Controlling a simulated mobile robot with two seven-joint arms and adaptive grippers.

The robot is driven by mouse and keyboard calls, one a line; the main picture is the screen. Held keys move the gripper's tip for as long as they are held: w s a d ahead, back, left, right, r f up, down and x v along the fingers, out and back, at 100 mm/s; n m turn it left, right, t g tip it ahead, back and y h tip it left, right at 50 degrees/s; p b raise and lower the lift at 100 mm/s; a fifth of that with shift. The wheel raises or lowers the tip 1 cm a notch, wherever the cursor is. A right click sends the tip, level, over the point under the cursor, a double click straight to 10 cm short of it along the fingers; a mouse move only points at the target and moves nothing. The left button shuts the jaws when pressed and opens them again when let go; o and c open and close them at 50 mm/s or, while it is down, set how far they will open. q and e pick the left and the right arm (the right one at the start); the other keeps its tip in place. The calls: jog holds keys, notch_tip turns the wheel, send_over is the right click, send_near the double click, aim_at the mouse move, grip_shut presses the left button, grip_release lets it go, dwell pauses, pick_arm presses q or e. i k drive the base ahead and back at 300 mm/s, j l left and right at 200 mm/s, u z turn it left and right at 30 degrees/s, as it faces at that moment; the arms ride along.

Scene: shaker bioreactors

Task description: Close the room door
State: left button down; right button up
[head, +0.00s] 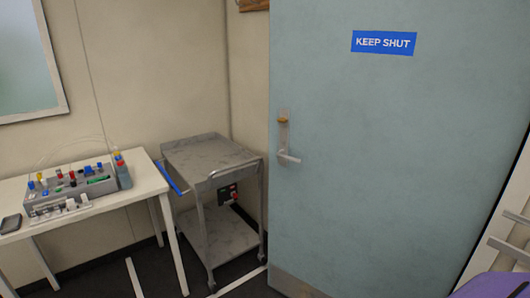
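The room door (390,150) is a large light blue panel filling the middle and right of the head view. It has a blue "KEEP SHUT" sign (384,43) near the top and a metal kick plate (298,287) at the bottom. A metal lever handle (287,158) with an orange-brown knob (283,120) above it sits near its left edge. Its top and lower right are cut off by the frame. I cannot tell from this view how far it stands from its frame. Neither of my grippers shows.
A grey two-shelf trolley (212,148) stands left of the door. A white table (143,182) with a tubed device (70,190) is farther left. Pale fittings (508,247) and a purple object (497,286), unclear, are at the lower right. Little floor shows.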

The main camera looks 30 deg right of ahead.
aim_at(407, 124)
jog(key=i+l+z, duration=0.3)
jog(key=i, duration=0.4)
jog(key=i+z, duration=0.3)
jog(key=i, duration=0.4)
